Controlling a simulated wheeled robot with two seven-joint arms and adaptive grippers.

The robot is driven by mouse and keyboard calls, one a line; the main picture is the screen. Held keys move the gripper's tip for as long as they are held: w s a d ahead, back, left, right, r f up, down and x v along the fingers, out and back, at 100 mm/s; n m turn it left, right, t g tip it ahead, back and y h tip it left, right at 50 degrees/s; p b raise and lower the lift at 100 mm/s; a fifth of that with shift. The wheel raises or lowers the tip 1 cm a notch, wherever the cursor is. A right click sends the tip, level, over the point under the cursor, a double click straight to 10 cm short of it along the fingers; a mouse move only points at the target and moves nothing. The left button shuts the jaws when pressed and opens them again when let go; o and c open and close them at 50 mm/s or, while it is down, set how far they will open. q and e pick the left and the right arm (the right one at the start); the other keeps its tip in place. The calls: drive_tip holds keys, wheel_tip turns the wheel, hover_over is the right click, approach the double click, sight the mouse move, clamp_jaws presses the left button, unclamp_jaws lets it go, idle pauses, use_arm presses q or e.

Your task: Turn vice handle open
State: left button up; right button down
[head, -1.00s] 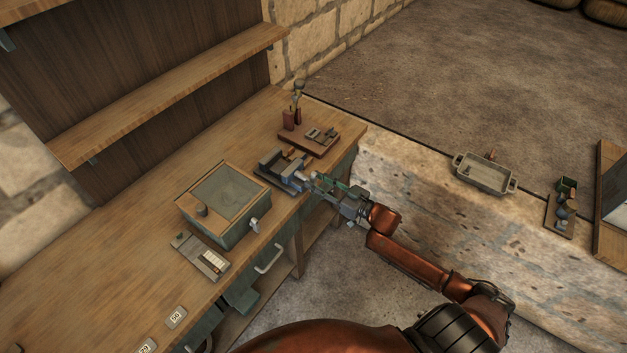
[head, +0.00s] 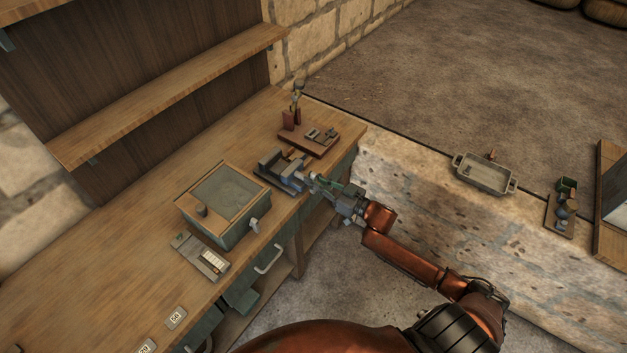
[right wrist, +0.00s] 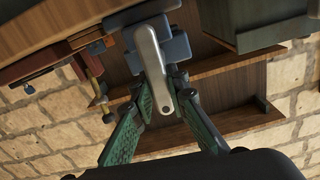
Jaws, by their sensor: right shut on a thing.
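The grey vice (head: 280,171) stands on the wooden bench near its front right edge, and its blue-grey body also shows in the right wrist view (right wrist: 172,47). The vice handle (right wrist: 155,66) is a pale metal bar seen in the right wrist view, running from the vice down between the green fingers. My right gripper (head: 322,183) is at the front of the vice. In the right wrist view, its fingers (right wrist: 165,100) are closed in on both sides of the handle. In the head view the handle is mostly hidden by the gripper. My left gripper is not in view.
A glass-topped box (head: 224,204) stands left of the vice. A brown board (head: 309,140) with small parts lies behind it. A grey device (head: 200,256) lies near the front edge. A metal tray (head: 484,174) sits on the stone ledge at right. A shelf (head: 170,95) is above the bench.

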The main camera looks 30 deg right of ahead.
drive_tip(key=shift+r+n+p, duration=0.15)
drive_tip(key=shift+n+p, duration=0.25)
drive_tip(key=shift+p, duration=0.2)
drive_tip(key=c, duration=1.9)
unclamp_jaws()
drive_tip(key=shift+v, duration=6)
drive_tip(key=shift+a, duration=0.1)
